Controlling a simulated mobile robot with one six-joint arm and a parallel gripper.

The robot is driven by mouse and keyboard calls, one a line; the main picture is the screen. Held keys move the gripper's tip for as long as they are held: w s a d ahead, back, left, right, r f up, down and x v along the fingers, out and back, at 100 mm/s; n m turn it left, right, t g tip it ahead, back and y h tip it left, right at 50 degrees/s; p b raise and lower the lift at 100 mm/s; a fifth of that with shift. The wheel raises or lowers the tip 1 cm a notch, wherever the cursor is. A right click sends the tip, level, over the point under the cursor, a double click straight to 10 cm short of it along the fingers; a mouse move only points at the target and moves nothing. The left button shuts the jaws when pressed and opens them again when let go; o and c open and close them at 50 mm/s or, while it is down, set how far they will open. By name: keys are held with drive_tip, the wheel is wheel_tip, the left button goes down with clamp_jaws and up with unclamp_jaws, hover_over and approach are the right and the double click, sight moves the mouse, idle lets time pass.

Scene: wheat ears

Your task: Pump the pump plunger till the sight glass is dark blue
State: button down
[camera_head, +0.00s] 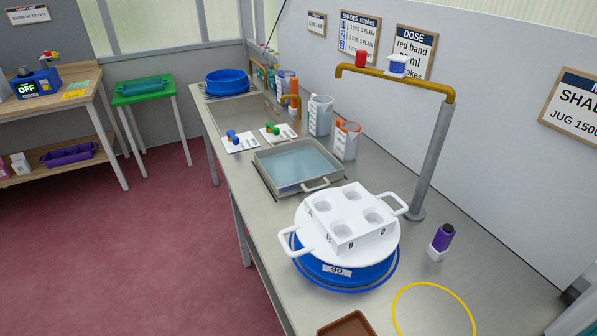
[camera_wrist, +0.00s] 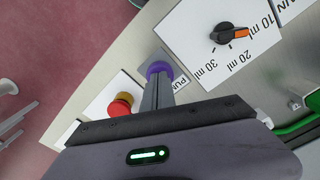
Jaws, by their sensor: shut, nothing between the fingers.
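In the wrist view, a round purple knob (camera_wrist: 159,69) sits on a small grey plate beside a partly covered label starting "PU"; it appears to be the pump plunger. My gripper (camera_wrist: 157,84) is shut, with its tips over the knob and hiding part of it. I cannot tell whether they touch it or how far it is pressed. My gripper is out of the head view. I cannot make out a sight glass in either view.
Close by in the wrist view are a red and yellow button (camera_wrist: 121,104), a black and orange dial (camera_wrist: 229,33) marked 10, 20 and 30 ml, and a green tube (camera_wrist: 299,126). The head view shows a blue pot (camera_head: 345,275) under a white cup block and a water tray (camera_head: 262,181).

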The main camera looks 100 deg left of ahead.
drive_tip(key=shift+r+p, duration=2)
drive_tip(key=shift+r, duration=0.65)
wheel_tip(320, 180, up, 6)
drive_tip(key=p, duration=0.4)
drive_tip(key=shift+p, duration=0.4)
drive_tip(key=s+a+r+m+t+y+b, duration=0.1)
drive_tip(key=s+a+r+m+t+b, duration=0.1)
drive_tip(key=s+b, duration=0.4)
drive_tip(key=s+a+r+m+t+y+b, duration=0.1)
drive_tip(key=s+a+r+m+t+b, duration=0.1)
drive_tip(key=s+r+b, duration=0.3)
drive_tip(key=shift+s+m+t+b, duration=0.8)
drive_tip(key=shift+s+t+b, duration=0.15)
drive_tip(key=shift+b, duration=0.3)
